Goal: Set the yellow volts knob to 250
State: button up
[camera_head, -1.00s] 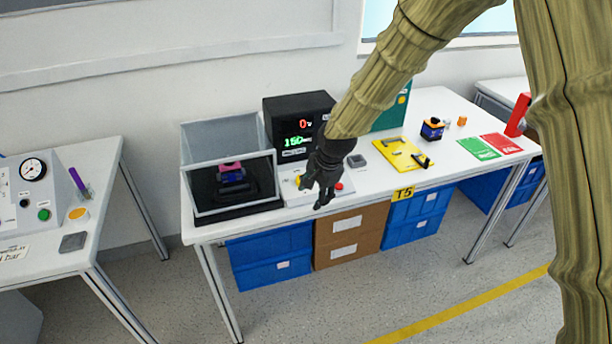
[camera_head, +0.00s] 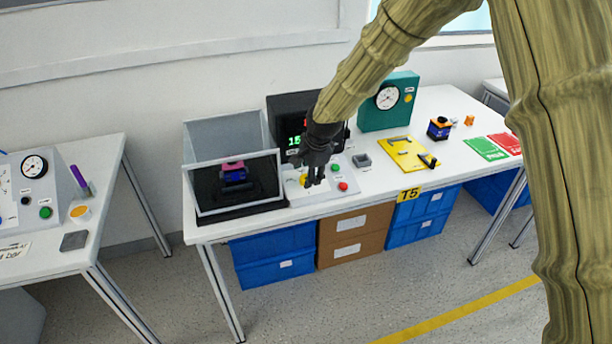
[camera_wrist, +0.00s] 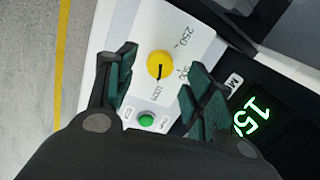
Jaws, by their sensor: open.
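The yellow knob (camera_wrist: 159,65) sits on a white panel (camera_wrist: 146,38) in the wrist view. Its dark pointer line runs down the picture, towards the label that seems to read 1000. The 250 mark (camera_wrist: 183,36) is above and right of the knob; a 500 label lies to its lower right. My gripper (camera_wrist: 161,72) is open, one finger on each side of the knob in this view, with no contact seen. In the head view my gripper (camera_head: 312,182) is over the panel and partly hides the yellow knob (camera_head: 302,180).
A green button (camera_wrist: 146,120) is below the knob in the wrist view. A red button (camera_head: 343,187) is right of my gripper. A dark display box (camera_head: 288,110) stands behind, with green digits partly readable. A clear-walled box (camera_head: 232,157) stands close on the left.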

aim_at(306, 177)
jog(key=shift+x, duration=1.6)
jog(key=c, duration=1)
